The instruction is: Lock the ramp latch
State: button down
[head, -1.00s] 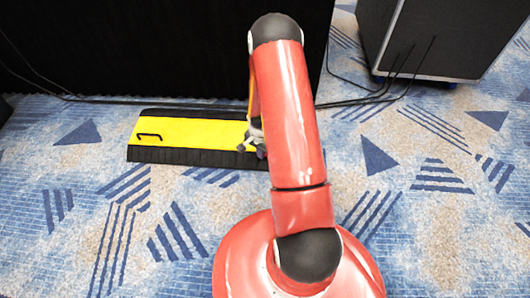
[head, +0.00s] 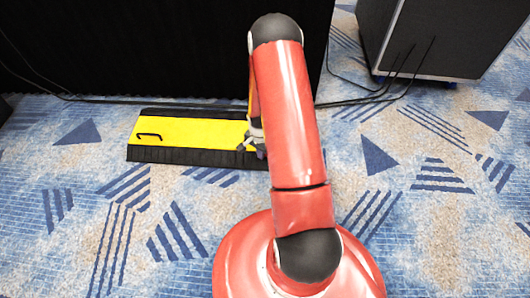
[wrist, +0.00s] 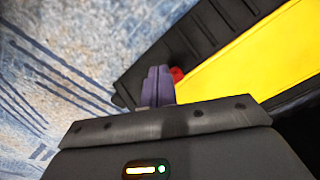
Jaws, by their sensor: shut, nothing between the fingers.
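A low ramp (head: 190,131) with a yellow top and black edges lies on the carpet against the black wall. A thin dark hook-shaped mark or handle shows near its left end. My gripper (head: 250,146) is low at the ramp's right end, partly hidden behind my red arm. A small red part (wrist: 177,74) shows just beside the fingertips at the ramp's black edge. The fingers partly cover it, so its full shape, its position and any contact cannot be told.
A dark case (head: 425,40) on casters stands at the back right. Black cables (head: 360,98) run along the floor by the wall (head: 150,50). The patterned carpet (head: 130,220) in front of the ramp is clear.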

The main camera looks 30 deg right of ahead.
jog(key=shift+f+b, duration=0.5)
jog(key=shift+f, duration=0.2)
jog(key=shift+w, duration=0.15)
